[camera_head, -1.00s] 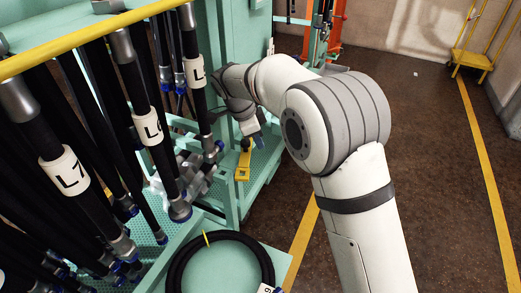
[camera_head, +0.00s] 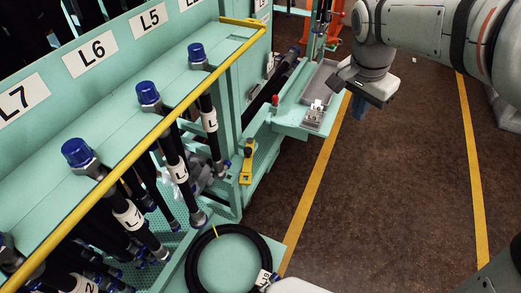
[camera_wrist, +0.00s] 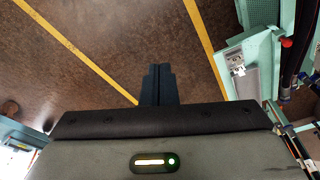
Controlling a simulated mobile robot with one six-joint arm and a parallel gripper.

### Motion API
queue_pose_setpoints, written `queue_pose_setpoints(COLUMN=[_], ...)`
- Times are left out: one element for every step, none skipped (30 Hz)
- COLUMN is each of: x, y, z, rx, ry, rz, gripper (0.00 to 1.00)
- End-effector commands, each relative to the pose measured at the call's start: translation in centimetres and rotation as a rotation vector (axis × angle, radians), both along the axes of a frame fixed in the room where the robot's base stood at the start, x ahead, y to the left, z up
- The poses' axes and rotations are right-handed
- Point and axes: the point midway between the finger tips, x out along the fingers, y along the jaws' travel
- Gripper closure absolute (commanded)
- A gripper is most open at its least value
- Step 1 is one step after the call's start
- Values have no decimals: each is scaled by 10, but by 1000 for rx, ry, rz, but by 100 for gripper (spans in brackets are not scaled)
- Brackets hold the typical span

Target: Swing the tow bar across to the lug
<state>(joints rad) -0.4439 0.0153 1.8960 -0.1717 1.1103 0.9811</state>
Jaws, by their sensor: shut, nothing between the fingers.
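A short yellow piece with a black knob (camera_head: 247,164) stands at the lower right end of the teal rack; I cannot tell whether it is the tow bar or the lug. A long yellow bar (camera_head: 165,124) runs along the rack's front edge. My gripper (camera_head: 359,114) hangs over the brown floor at the upper right, apart from both. Its dark fingers (camera_wrist: 158,84) are together and empty in the wrist view, with bare floor beyond them.
The teal rack holds black hoses with blue caps (camera_head: 148,94). A coiled hose (camera_head: 192,266) lies at its foot. A teal shelf with a metal fitting (camera_head: 314,114) and a red knob (camera_head: 276,100) juts out. Floor between the yellow lines (camera_head: 318,180) is clear.

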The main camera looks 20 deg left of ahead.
Motion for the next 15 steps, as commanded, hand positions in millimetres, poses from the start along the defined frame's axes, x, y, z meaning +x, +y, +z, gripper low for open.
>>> queue_pose_setpoints(x=[-13,-20,-29,-35,-40,-47,-53,-57,-63,-67,-72,-77,-82,-85,-91], y=[-22,-33,-44,-52,-59,-66,-71,-76,-82,-85,-89,-93,-96,-99,-103], z=[35,43,52,57,61,66,69,72,76,79,81,84,85,87,89], rx=[8,12,17,19,21,25,27,28,32,35,37,41,45,49,54], ry=[-8,-10,-11,-13,-15,-16,-17,-19,-20,-21,-21,-21,-21,-19,-19], rz=[28,50,79,100,118,138,154,168,185,197,207,223,233,243,256], gripper=[100,100,100,100,100,100,100,100,100,100,100,100,100,100,100])
